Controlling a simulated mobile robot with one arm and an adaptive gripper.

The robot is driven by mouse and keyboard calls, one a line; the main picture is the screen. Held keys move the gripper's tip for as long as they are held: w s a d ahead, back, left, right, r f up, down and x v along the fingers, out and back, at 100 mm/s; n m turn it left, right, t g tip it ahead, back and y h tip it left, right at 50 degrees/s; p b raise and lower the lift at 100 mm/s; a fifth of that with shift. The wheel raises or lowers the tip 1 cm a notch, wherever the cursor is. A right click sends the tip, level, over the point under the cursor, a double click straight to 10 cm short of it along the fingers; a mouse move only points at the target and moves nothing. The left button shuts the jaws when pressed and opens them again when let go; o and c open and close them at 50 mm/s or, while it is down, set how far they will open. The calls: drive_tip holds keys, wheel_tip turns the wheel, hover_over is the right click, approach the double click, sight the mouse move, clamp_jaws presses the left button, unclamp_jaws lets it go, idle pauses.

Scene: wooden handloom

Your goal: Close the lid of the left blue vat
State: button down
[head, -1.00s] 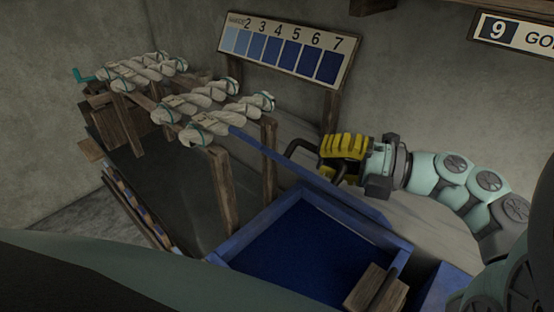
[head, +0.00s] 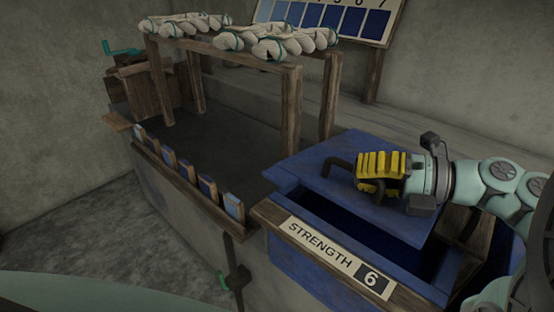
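The blue vat (head: 300,262) stands at the lower right, with a dark opening showing along its front. Its blue lid (head: 310,160) lies low over the back part of the vat, and a gap remains between the lid's front edge and the vat's front wall. My gripper (head: 352,178), with yellow ribbed pads, is over the lid from the right. Dark curved parts at its tip seem to touch the lid; I cannot tell whether they are fingers or a handle, nor whether the gripper is closed on anything.
A wooden board reading STRENGTH 6 (head: 335,258) fronts the vat. To the left, a wooden rack (head: 292,110) bears white yarn skeins (head: 290,42) above a dark tank (head: 225,145). A blue shade chart (head: 330,18) hangs behind. Another blue surface shows at the right.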

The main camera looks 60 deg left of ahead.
drive_tip(key=shift+s+f, duration=0.3)
drive_tip(key=shift+f, duration=0.3)
drive_tip(key=c, duration=1.3)
unclamp_jaws()
drive_tip(key=shift+s+f, duration=0.1)
drive_tip(key=shift+w+d, duration=0.2)
drive_tip(key=shift+w, duration=0.05)
drive_tip(key=v, duration=0.9)
drive_tip(key=shift+w+d, duration=0.25)
drive_tip(key=shift+d, duration=0.2)
drive_tip(key=shift+w+d+r, duration=0.25)
drive_tip(key=shift+w+d, duration=0.1)
drive_tip(key=shift+d, duration=0.2)
